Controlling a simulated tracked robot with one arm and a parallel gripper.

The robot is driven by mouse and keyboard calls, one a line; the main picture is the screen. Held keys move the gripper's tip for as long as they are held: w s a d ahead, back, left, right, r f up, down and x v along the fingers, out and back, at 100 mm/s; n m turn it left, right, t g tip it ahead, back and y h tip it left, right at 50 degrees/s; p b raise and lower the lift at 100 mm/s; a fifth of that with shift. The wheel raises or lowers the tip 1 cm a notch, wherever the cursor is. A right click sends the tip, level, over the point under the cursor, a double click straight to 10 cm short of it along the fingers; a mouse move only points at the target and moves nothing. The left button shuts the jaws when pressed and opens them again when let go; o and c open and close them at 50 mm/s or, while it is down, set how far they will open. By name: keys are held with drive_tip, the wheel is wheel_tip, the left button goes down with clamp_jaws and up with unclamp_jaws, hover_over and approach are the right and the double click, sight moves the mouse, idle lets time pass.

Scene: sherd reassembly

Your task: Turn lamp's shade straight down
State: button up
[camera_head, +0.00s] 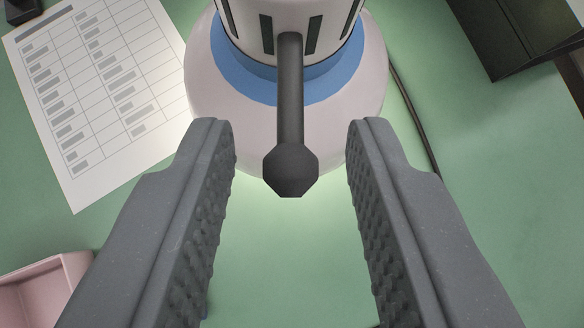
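The lamp's shade (231,94) is a pale cone with a blue band (240,75) at the top centre, seen from above. Its upper part is white with dark slots. A dark grey handle (290,100) sticks out from it toward me and ends in a faceted knob (290,170). My gripper (290,140) is open, with one ridged finger on each side of the knob. The knob sits between the fingertips, with a gap on both sides. Whether the shade is tilted is hard to tell from this view.
A printed sheet with a table (100,90) lies on the green surface (480,180) at the left. A pink box (45,290) is at the lower left. A dark box-like object (515,35) is at the upper right. A black cable (415,115) runs right of the shade.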

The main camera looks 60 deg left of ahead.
drive_tip(key=v, duration=0.8)
drive_tip(key=shift+s+d+r, duration=0.1)
